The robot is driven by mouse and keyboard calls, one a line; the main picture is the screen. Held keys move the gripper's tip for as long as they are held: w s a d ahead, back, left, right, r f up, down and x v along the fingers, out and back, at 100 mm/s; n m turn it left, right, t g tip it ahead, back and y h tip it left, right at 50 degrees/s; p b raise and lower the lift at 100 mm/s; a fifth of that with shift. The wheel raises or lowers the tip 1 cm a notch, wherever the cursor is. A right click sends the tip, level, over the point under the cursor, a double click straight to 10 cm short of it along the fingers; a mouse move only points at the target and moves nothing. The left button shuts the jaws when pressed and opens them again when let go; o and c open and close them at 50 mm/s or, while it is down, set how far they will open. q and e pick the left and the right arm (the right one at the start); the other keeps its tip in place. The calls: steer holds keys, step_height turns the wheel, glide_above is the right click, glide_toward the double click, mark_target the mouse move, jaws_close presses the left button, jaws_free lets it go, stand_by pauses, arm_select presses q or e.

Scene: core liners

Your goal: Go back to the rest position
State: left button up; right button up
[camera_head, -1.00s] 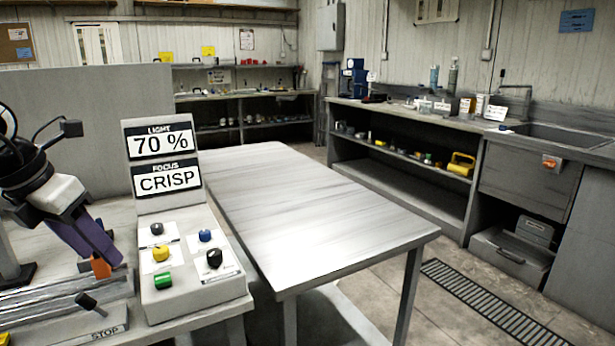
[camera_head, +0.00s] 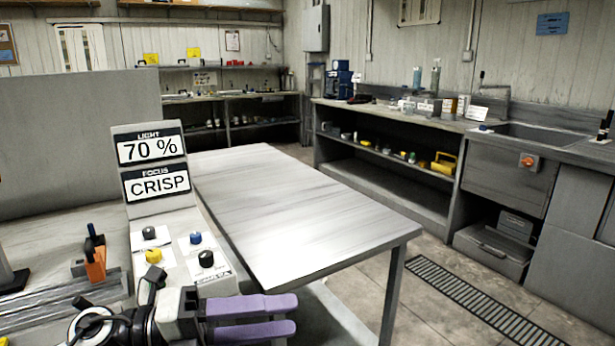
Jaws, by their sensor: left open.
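My left gripper (camera_head: 288,314) has purple fingers. It is at the bottom of the head view, pointing right, with its jaws open and nothing between them. It is in front of the control console (camera_head: 160,215), over its lower part. The console's displays read LIGHT 70 % (camera_head: 150,147) and FOCUS CRISP (camera_head: 157,183). A black knob (camera_head: 206,259), a blue knob (camera_head: 195,238) and a yellow knob (camera_head: 153,256) show; the console's lower front is hidden behind my gripper and wrist. My right gripper is not in view.
A bare grey table (camera_head: 290,210) stands right of the console. An orange holder (camera_head: 95,265) with dark-handled tools is at the left. A counter with a sink (camera_head: 535,135) and shelves runs along the right wall. A floor grate (camera_head: 480,305) lies at lower right.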

arm_select(q)
steer(key=a+f+n+t+y+p, duration=0.1)
steer(key=a+f+n+t+y, duration=0.5)
steer(key=n, duration=0.7)
steer(key=a+f+n+t+y+p, duration=0.15)
steer(key=f+n+t+y, duration=0.45)
steer(key=f+n, duration=0.6)
steer(key=s+a+f+n+g+y, duration=0.2)
steer(key=s+f+n+g, duration=0.4)
steer(key=s+f, duration=1)
steer(key=s+a+n, duration=0.1)
steer(key=s+n, duration=0.1)
steer(key=n, duration=0.1)
steer(key=shift+s+a+f+n+g+y, duration=0.15)
steer(key=shift+f+n+g+y, duration=0.15)
steer(key=shift+g+y, duration=0.1)
